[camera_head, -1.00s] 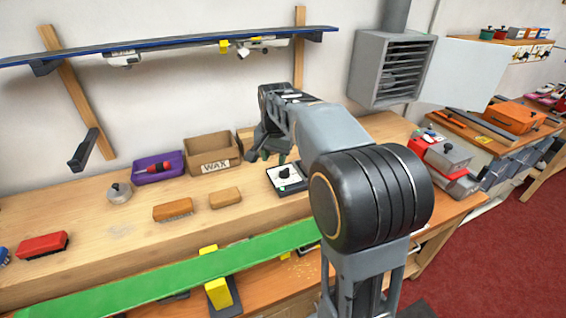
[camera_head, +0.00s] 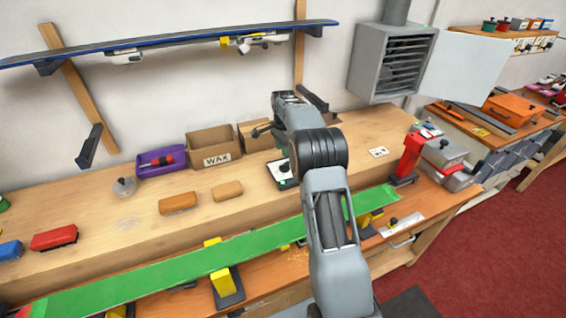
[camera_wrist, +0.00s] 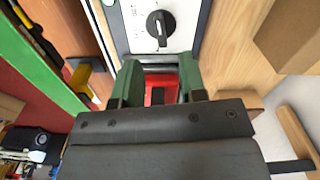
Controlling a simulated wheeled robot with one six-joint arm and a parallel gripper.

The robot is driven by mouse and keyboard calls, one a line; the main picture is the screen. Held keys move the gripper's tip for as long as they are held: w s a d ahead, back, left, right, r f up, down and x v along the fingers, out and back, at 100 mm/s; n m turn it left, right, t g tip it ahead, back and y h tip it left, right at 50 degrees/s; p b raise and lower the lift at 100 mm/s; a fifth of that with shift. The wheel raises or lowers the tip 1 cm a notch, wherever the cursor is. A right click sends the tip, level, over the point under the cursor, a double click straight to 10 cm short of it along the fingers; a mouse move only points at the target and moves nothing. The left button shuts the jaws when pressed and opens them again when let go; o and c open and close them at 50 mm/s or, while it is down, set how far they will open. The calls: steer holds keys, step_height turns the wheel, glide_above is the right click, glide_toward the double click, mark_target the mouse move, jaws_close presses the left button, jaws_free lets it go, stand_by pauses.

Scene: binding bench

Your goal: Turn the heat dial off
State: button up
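The heat dial (camera_wrist: 159,24) is a black round knob with a white pointer mark, on a white plate. In the wrist view it lies beyond my fingertips, apart from them, with its mark near the top. In the head view the dial's plate (camera_head: 281,172) sits on the bench, partly hidden by my arm. My gripper (camera_wrist: 159,68) shows two green-padded fingers spread apart, with a gap between them and no dial in it. A red patch shows between the fingers; I cannot tell what it is. The fingertips are mostly hidden in the head view.
A wax box (camera_head: 214,150), a purple tray (camera_head: 160,170) and brushes (camera_head: 178,203) stand on the bench left of the dial. A green ski (camera_head: 180,268) runs along the front. A red clamp (camera_head: 408,158) stands to the right.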

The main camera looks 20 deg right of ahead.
mark_target(283, 164)
step_height(283, 164, down, 8)
steer(key=shift+r+p, duration=0.25)
steer(key=shift+p, duration=0.35)
steer(key=shift+a, duration=0.1)
jaws_close()
